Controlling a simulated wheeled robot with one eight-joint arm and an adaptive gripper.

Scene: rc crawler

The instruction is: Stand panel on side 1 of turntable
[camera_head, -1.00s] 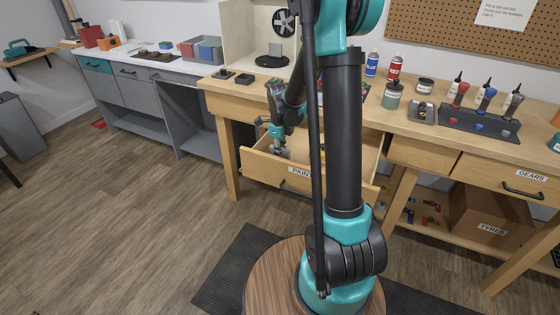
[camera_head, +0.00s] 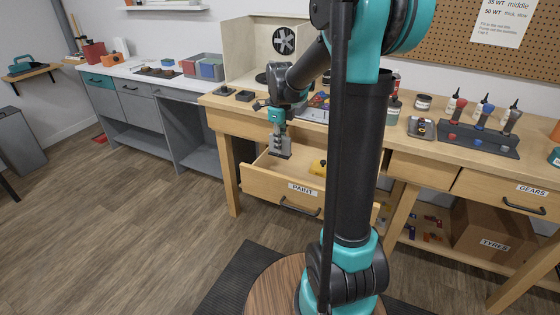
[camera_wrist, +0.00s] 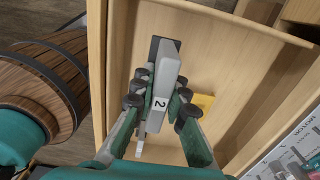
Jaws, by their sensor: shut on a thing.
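In the head view the panel (camera_head: 281,147) hangs below my gripper (camera_head: 279,125), over the open PAINT drawer (camera_head: 262,182). Its lower end is dark. The turntable (camera_head: 261,78) shows as a dark disc in the pale booth on the bench. My arm hides most of it, and I cannot tell its sides apart.
A yellow thing (camera_head: 318,167) lies in the drawer. The booth (camera_head: 250,45) has a fan (camera_head: 284,40) in its back wall. Small dark blocks (camera_head: 244,95) sit on the bench left of my arm.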

